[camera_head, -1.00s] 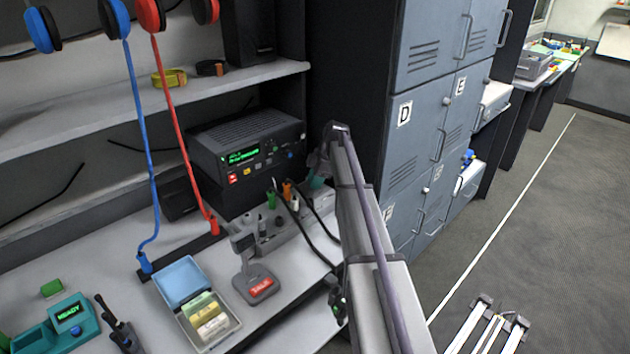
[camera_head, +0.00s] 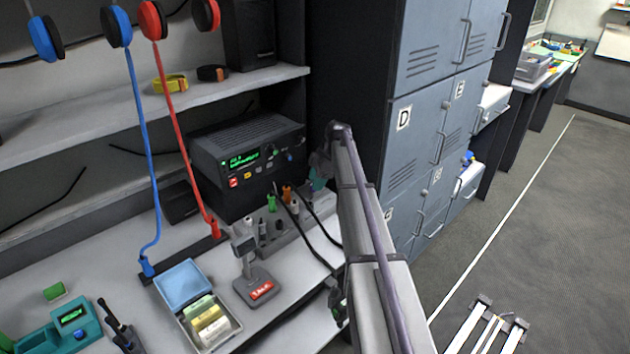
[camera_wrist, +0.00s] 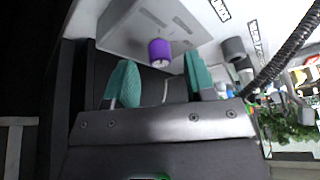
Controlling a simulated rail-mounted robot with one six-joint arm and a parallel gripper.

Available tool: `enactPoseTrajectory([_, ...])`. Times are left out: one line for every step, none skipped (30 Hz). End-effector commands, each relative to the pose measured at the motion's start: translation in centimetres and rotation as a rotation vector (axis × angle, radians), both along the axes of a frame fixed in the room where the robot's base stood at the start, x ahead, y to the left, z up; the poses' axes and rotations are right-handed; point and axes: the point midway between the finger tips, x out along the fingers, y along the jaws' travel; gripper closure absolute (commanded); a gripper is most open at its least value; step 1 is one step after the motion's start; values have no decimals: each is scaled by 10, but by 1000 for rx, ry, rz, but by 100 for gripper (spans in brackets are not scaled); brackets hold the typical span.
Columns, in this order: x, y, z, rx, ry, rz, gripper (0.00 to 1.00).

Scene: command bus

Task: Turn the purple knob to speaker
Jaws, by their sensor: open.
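The purple knob (camera_wrist: 160,52) shows in the wrist view on the face of a light grey box (camera_wrist: 125,35). My gripper (camera_wrist: 160,62) has two teal fingers, one on each side of the knob in the picture. Gaps show between the knob and both fingers, so it is open and holds nothing. I cannot tell how far the fingertips are from the box face. Small dark labels are printed beside the knob, too small and turned to read surely. In the head view my gripper (camera_head: 318,178) is mostly hidden behind my arm, and the knob cannot be seen.
A dark radio (camera_head: 245,150) stands behind a grey jack box (camera_head: 285,235) with coloured plugs and black cables. A desk microphone (camera_head: 257,285) and a card box (camera_head: 195,305) stand on the desk. Grey lockers (camera_head: 425,120) rise to the right. A thick black cable (camera_wrist: 283,50) passes right of my fingers.

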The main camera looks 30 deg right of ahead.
Motion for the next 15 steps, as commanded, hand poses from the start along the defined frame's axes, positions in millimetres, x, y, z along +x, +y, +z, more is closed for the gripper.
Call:
enactPoseTrajectory([0, -4, 20, 0, 0, -1, 50])
enactPoseTrajectory([-1, -7, 27, 0, 1, -2, 50])
enactPoseTrajectory([-2, -10, 37, 0, 0, -2, 50])
enactPoseTrajectory([-2, -13, 44, 0, 0, -2, 50])
enactPoseTrajectory([-3, -16, 52, 0, 0, -1, 50])
enactPoseTrajectory([-3, -20, 62, 0, 0, -1, 50])
enactPoseTrajectory([-4, -22, 68, 0, 0, 0, 50])
enactPoseTrajectory([-4, -25, 74, 0, 0, -1, 50])
enactPoseTrajectory([-5, -28, 81, 0, 0, -1, 50])
enactPoseTrajectory([-6, -30, 84, 0, 1, -1, 50])
enactPoseTrajectory([-6, -32, 87, 0, 1, -1, 50])
enactPoseTrajectory([-6, -33, 88, 0, 1, -1, 50])
enactPoseTrajectory([-7, -34, 89, 0, 1, -1, 50])
enactPoseTrajectory([-7, -35, 88, 0, 1, 0, 50])
enactPoseTrajectory([-7, -35, 87, 0, 1, 0, 50])
